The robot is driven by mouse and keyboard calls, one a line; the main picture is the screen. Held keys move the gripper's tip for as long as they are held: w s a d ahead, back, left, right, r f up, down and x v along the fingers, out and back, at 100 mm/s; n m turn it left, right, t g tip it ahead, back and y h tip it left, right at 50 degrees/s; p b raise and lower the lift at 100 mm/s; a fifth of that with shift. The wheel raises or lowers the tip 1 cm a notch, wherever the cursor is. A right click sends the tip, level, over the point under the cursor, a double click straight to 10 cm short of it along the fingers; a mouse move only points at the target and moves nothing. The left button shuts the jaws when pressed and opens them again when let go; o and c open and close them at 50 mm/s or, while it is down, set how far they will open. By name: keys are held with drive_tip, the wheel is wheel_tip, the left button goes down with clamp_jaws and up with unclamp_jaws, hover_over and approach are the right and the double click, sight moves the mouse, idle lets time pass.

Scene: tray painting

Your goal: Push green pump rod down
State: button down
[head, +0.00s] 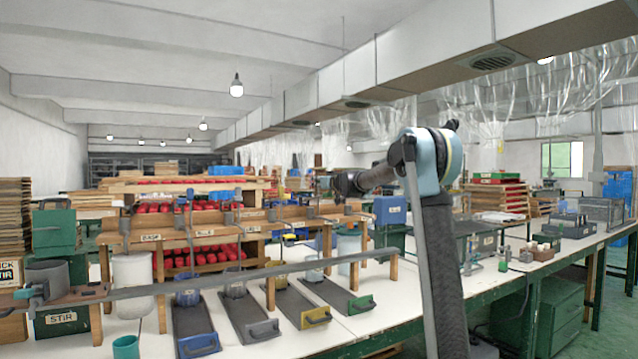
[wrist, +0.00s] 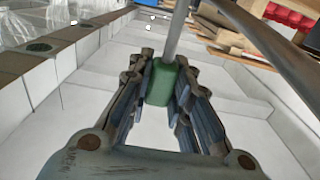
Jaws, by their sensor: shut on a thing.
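The green pump rod shows in the wrist view as a green block-shaped grip (wrist: 161,82) on a thin grey metal rod (wrist: 176,30). My gripper (wrist: 160,92) is shut on the green grip, with its jointed fingers on both sides of it. In the head view my gripper (head: 343,184) is small and dark, held above the wooden rack near its right end. The green grip cannot be made out there. The lower tray with the green handle (head: 361,303) lies on the white bench below and right of the gripper.
A wooden rack (head: 175,238) stands on the white bench (head: 400,270). Trays with blue (head: 199,345), grey (head: 264,328) and yellow (head: 317,317) handles lie in a row. A long grey bar (head: 215,276) crosses in front of the rack. Red items fill shelves behind.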

drive_tip(key=shift+w+d, duration=0.1)
drive_tip(key=c, duration=1.4)
unclamp_jaws()
drive_tip(key=shift+c, duration=0.2)
drive_tip(key=v, duration=1.2)
drive_tip(key=shift+f, duration=0.1)
